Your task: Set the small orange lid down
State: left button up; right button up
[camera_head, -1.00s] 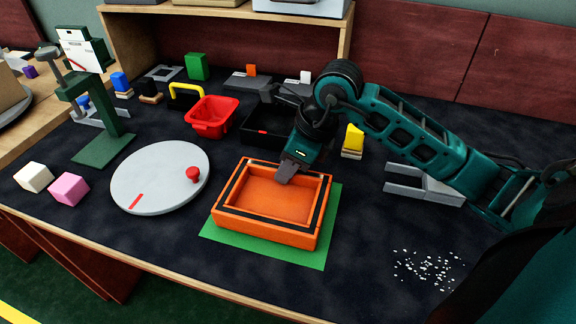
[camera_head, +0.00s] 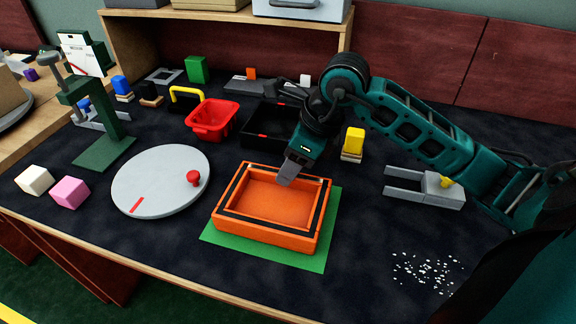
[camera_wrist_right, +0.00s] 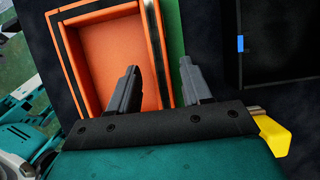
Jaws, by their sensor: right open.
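An orange open-topped box (camera_head: 262,232) with a black stripe around its rim sits on a green mat (camera_head: 328,222). I cannot pick out a separate small orange lid; any lid is not distinguishable from the box. My right gripper (camera_head: 286,174) is over the box's back rim, fingers pointing down. In the right wrist view the open fingers (camera_wrist_right: 158,68) are apart, with the box's side wall (camera_wrist_right: 155,45) beneath the gap. One finger is over the box's inside and the other outside the rim. Nothing is seen held. My left gripper is not in view.
A grey turntable (camera_head: 150,178) with a red knob is left of the box. Behind stand a red basket (camera_head: 212,120) and a black tray (camera_head: 262,130). A yellow block (camera_head: 353,140) and a grey fork-shaped fixture (camera_head: 425,190) are right. White bits (camera_head: 427,270) lie front right.

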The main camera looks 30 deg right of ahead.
jog(key=p+v, duration=0.1)
jog(key=v, duration=0.9)
